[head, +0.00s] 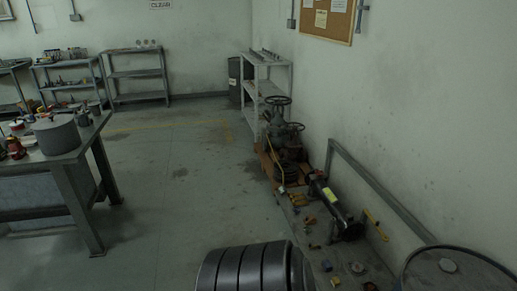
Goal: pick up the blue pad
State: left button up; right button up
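I cannot clearly make out a blue pad in the head view. Neither of my grippers is in view.
A dark ribbed drum (245,268) is at the bottom centre, a round drum top (455,272) at bottom right. Valves with handwheels (280,135) and a black pipe piece (335,205) stand along the right wall. A workbench (75,165) is at left. The middle floor is clear.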

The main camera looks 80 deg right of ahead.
aim_at(327, 265)
jog(key=z, duration=3.85)
